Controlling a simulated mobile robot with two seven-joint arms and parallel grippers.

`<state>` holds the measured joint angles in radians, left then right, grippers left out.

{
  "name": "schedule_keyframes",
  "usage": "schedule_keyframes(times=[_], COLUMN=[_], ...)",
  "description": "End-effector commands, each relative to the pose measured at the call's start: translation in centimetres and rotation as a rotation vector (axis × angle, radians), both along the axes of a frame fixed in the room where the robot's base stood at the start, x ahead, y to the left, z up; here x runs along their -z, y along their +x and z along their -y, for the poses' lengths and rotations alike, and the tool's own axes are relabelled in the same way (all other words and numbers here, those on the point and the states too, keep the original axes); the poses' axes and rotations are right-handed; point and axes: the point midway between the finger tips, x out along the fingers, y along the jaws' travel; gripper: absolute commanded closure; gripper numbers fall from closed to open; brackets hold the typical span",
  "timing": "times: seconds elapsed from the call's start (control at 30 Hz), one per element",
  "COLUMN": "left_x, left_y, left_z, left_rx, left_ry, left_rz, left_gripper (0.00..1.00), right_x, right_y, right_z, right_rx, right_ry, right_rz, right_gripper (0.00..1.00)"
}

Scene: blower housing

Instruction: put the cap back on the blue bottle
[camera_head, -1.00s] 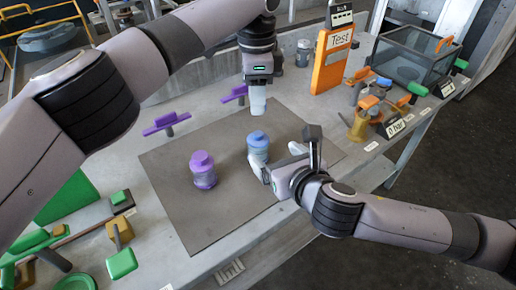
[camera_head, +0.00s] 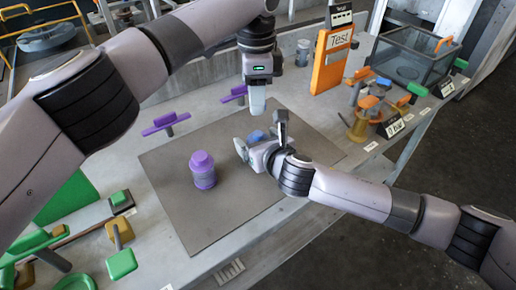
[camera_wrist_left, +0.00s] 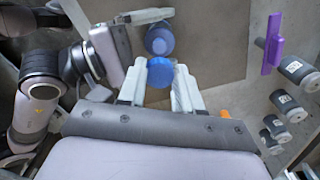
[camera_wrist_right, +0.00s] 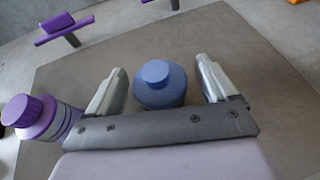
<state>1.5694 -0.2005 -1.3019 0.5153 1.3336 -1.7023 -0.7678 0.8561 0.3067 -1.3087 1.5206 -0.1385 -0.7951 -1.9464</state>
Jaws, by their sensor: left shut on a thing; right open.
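The blue bottle (camera_head: 256,135) stands on the dark mat, mostly hidden by my right gripper in the head view. The right wrist view shows its blue body (camera_wrist_right: 172,96) and narrower top. My right gripper (camera_head: 254,148) is open, its fingers on either side of the bottle with gaps between; it also shows in the right wrist view (camera_wrist_right: 160,72). My left gripper (camera_head: 257,110) points down above and behind the bottle. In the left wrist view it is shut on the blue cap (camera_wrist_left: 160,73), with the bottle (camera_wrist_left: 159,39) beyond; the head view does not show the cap.
A purple capped bottle (camera_head: 203,171) stands on the mat (camera_head: 195,222), left of my right gripper. Purple clamp-like pieces (camera_head: 164,124) lie behind. An orange Test board (camera_head: 332,58) and a clear bin (camera_head: 412,62) stand at the back right. The front mat is clear.

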Motion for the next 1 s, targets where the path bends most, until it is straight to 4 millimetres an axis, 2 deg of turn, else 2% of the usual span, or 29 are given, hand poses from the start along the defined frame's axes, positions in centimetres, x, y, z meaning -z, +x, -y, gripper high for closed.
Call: schedule_keyframes(times=[0.33, 0.5, 0.57, 0.6, 0.67, 1.0], left_x=[0.0, 0.0, 0.0, 0.0, 0.2, 4.7], left_y=[0.0, 0.0, 0.0, 0.0, 0.0, 0.0], left_z=[0.0, 0.0, 0.0, 0.0, 0.0, 0.0], left_rx=[0.0, 0.0, 0.0, 0.0, 0.0, 0.0], left_ry=[0.0, 0.0, 0.0, 0.0, 0.0, 0.002], left_rz=[0.0, 0.0, 0.0, 0.0, -0.001, -0.002], left_gripper=[0.94, 0.94, 0.94, 0.94, 0.94, 0.94], right_x=[0.0, 0.0, 0.0, 0.0, 0.1, 0.1], right_y=[0.1, 0.1, 0.1, 0.1, 0.1, 0.1], right_z=[-0.1, -0.1, -0.1, -0.1, 0.0, 0.0], right_rx=[0.0, 0.0, 0.0, 0.0, 0.0, 0.0], right_ry=[0.0, 0.0, 0.0, 0.0, 0.0, 0.0], right_rz=[0.0, 0.0, 0.0, 0.0, 0.0, 0.0], right_gripper=[0.14, 0.7, 0.89, 0.95, 0.95, 0.95])
